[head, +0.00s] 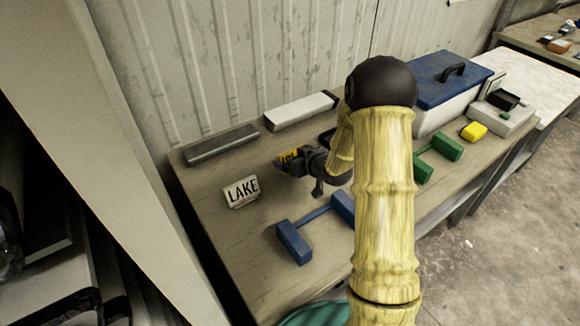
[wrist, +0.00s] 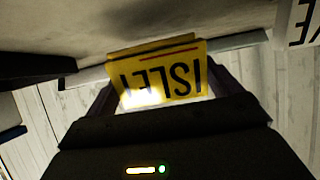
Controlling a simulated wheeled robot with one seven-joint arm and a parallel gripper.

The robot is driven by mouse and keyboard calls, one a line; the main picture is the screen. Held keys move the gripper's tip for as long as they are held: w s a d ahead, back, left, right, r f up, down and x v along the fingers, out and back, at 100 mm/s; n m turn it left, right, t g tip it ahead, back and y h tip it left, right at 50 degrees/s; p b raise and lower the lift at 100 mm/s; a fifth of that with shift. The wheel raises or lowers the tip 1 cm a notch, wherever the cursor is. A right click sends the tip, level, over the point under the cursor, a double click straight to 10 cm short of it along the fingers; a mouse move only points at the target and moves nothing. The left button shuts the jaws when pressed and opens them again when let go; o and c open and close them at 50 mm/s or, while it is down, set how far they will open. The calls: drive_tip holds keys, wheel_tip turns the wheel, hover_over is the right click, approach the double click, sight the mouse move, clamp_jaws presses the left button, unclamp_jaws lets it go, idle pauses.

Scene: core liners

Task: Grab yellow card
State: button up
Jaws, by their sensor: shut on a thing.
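The yellow card (wrist: 165,72) with black lettering that appears to read "ISLET" upside down sits between the fingers of my gripper (wrist: 160,88) in the wrist view. In the head view a small part of the yellow card (head: 288,155) shows at the tip of my gripper (head: 284,162). My gripper is shut on it, over the left part of the table. Whether the card is clear of the tabletop is hard to tell. My arm hides part of the table behind it.
A white "LAKE" card (head: 241,191) stands close by at lower left. A grey bar (head: 221,144) and a white-topped box (head: 300,110) lie at the back. A blue dumbbell-shaped piece (head: 293,243), green blocks (head: 446,146), a yellow block (head: 473,131) and a blue-lidded cooler (head: 435,82) share the table.

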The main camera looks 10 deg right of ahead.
sight(295, 154)
wheel_tip(295, 154, up, 7)
drive_tip(key=shift+f, duration=0.15)
drive_tip(key=shift+w, duration=0.1)
drive_tip(key=shift+d, duration=0.15)
idle(0.4)
